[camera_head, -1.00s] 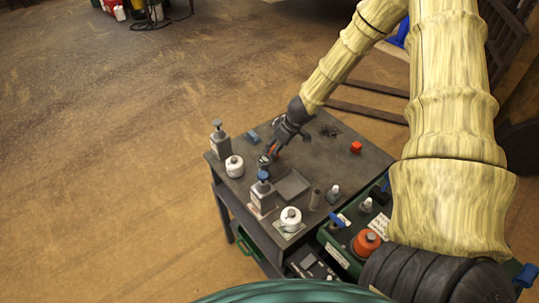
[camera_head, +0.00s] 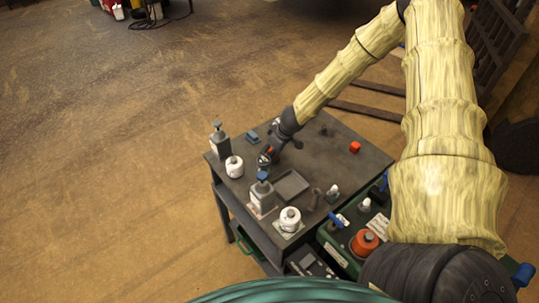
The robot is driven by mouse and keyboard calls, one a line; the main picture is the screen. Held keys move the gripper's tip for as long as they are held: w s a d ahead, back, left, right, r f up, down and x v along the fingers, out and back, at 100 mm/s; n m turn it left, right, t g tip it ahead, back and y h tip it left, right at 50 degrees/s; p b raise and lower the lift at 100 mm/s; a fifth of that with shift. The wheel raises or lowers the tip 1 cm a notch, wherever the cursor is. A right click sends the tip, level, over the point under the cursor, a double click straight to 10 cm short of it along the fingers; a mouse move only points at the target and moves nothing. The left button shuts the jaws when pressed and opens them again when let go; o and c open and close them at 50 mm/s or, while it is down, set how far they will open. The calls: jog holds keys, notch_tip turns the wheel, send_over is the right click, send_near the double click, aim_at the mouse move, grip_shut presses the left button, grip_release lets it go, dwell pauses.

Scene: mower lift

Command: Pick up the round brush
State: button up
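My gripper (camera_head: 268,154) points down at the left-middle part of the dark work table (camera_head: 345,165), between the white round container and the tray. A small dark round item (camera_head: 263,161) sits right at its fingertips; it may be the round brush, but it is too small and too covered to be sure. I cannot tell whether the fingers are open or shut, or whether they touch it. Another small dark item (camera_head: 323,130) stands toward the table's back, also too small to name.
Near the gripper stand a grey pump bottle (camera_head: 219,141), a white container (camera_head: 234,167), a blue-capped bottle (camera_head: 262,193) and a blue block (camera_head: 252,137). A shallow tray (camera_head: 291,185), another white container (camera_head: 290,219) and a red block (camera_head: 355,147) are on the table. The right-back tabletop is fairly clear.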

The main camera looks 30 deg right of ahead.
jog(key=c, duration=1.1)
jog(key=shift+r, duration=0.1)
jog(key=shift+r, duration=1.7)
jog(key=shift+s+f+b, duration=0.1)
jog(key=shift+s+b, duration=0.45)
jog(key=shift+s, duration=0.2)
jog(key=s+b, duration=0.1)
jog(key=s, duration=0.3)
jog(key=s+d+r+b, duration=0.1)
jog(key=s+b, duration=0.1)
jog(key=s, duration=0.3)
jog(key=s+d+b, duration=0.1)
jog(key=s, duration=0.4)
jog(key=shift+s+d+r, duration=0.1)
jog(key=shift+s+r, duration=0.05)
jog(key=shift+r, duration=0.1)
